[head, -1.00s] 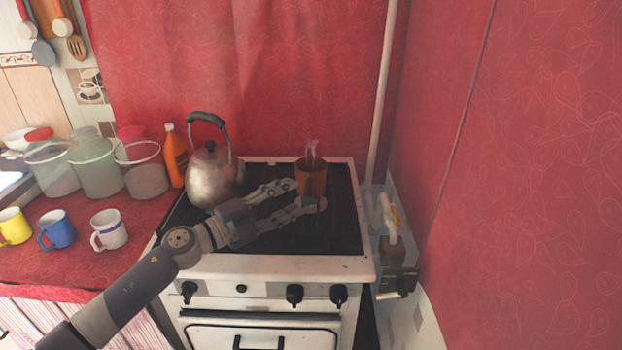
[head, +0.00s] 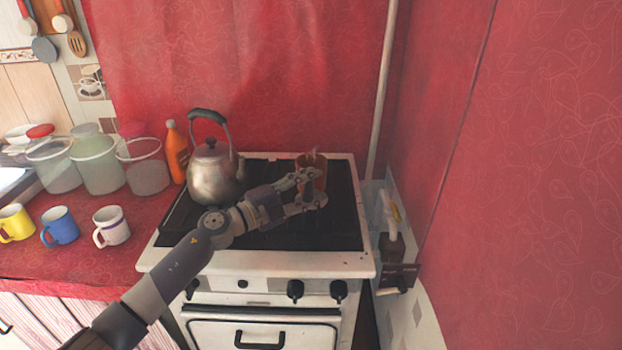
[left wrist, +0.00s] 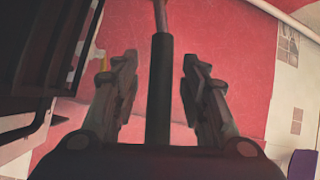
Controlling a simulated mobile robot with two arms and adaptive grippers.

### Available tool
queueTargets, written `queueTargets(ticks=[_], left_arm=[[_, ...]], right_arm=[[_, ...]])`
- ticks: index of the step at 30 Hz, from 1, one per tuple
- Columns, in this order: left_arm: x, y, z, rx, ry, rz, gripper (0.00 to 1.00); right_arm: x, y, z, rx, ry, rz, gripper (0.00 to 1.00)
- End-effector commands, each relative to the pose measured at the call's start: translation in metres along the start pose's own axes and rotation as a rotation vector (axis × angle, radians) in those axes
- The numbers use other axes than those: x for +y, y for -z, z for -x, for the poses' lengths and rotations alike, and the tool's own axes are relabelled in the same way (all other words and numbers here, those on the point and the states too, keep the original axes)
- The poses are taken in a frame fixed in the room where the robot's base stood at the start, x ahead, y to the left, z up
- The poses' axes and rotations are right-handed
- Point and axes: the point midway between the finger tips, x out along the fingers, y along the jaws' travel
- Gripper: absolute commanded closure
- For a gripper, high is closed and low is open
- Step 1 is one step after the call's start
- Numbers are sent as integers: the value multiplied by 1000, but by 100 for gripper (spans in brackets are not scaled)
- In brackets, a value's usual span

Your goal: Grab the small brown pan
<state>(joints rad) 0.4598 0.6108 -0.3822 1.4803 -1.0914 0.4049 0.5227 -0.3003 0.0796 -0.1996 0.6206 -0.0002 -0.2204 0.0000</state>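The small brown pan (head: 318,166) stands on the right back part of the stove top in the head view. My left gripper (head: 310,188) is at its near side and covers part of it. In the left wrist view, the pan's dark handle (left wrist: 160,95) runs between the two fingers of my left gripper (left wrist: 158,65). The fingers are apart, with a visible gap on each side of the handle. The pan's body is mostly out of the wrist view. My right gripper is in neither view.
A metal kettle (head: 214,174) stands on the stove (head: 255,262) left of the pan. Mugs (head: 111,226), jars (head: 95,168) and an orange bottle (head: 177,152) stand on the red counter. A red wall (head: 520,180) closes the right side.

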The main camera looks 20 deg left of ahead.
Motion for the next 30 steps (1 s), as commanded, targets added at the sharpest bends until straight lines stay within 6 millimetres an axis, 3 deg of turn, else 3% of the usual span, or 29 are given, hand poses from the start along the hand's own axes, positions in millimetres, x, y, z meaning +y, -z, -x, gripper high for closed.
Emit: queueTargets(ticks=[1, 4, 20, 30], left_arm=[[0, 0, 0, 0, 0, 0, 78], [0, 0, 0, 0, 0, 0, 100], [-5, 1, 0, 1, 4, -4, 100], [-25, 6, -1, 1, 6, -7, 100]], right_arm=[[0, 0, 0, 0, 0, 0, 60], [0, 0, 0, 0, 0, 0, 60], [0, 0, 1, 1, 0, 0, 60], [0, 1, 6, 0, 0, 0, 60]])
